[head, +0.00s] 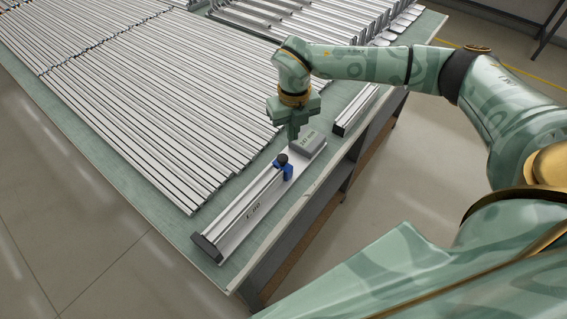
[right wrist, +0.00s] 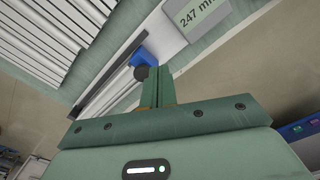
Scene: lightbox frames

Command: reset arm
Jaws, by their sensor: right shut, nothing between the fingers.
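My right arm comes in from the right in the head view. Its green gripper (head: 293,132) points down over the table, above the far end of a measuring rail (head: 243,214). The fingers are shut with nothing between them. They also show shut in the right wrist view (right wrist: 158,72). The fingertips are close to a grey display block (head: 308,142) on the rail; I cannot tell whether they touch it. The display reads 247 mm in the right wrist view (right wrist: 197,14). A blue clamp with a black knob (head: 284,166) sits on the rail beside the gripper. My left gripper is not in view.
The green table (head: 175,220) carries rows of aluminium profiles (head: 140,100) on the left and more profiles at the back (head: 310,15). A short profile piece (head: 355,110) lies right of the gripper. The table's front edge drops to a shelf below.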

